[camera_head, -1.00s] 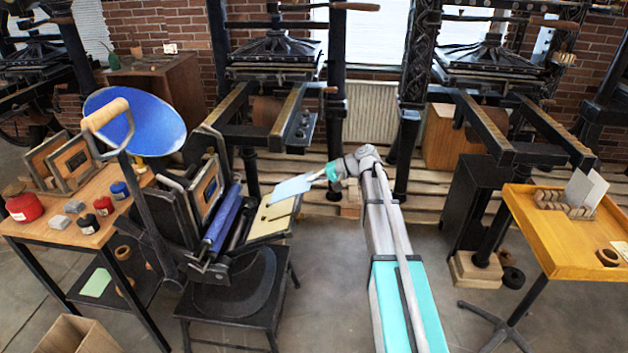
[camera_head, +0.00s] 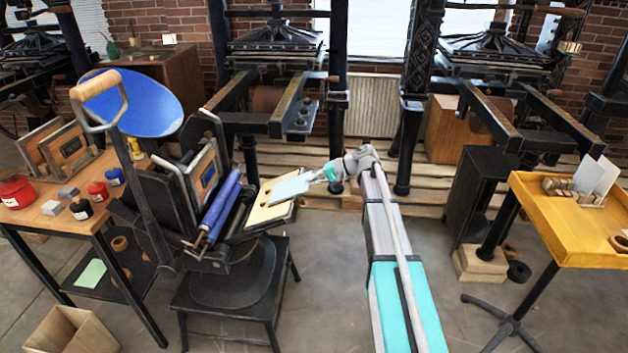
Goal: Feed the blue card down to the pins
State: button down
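The blue card (camera_head: 288,189) is pale blue and held out to the left of my gripper (camera_head: 318,176). My gripper is shut on its right edge. The card is over or just above the cream feed board (camera_head: 262,211) of the small black hand press (camera_head: 205,205). I cannot tell whether the card touches the board. The pins are too small to make out. The press stands on a black stool, with its blue ink disc (camera_head: 140,105) at the top and blue rollers (camera_head: 221,205) beside the board.
The press's wooden-handled lever (camera_head: 96,86) rises at the left. A wooden table (camera_head: 50,222) with ink tins stands left of the press. A yellow table (camera_head: 556,225) with upright cards is at the right. Large iron presses stand behind. The floor between is clear.

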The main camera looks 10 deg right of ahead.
jog(key=shift+w+a+f+b, duration=0.15)
jog(key=shift+a+f+b, duration=0.25)
jog(key=shift+a+f, duration=0.1)
jog(key=shift+w+a+f+b, duration=0.15)
jog(key=shift+a+f+b, duration=0.25)
jog(key=shift+f, duration=0.1)
jog(key=c, duration=0.7)
grip_release()
jog(key=shift+c, duration=0.5)
jog(key=shift+p+v, duration=0.55)
jog(key=shift+v, duration=0.45)
jog(key=shift+s+d+r+p, duration=0.2)
jog(key=shift+d+r+p, duration=0.2)
jog(key=shift+d, duration=0.15)
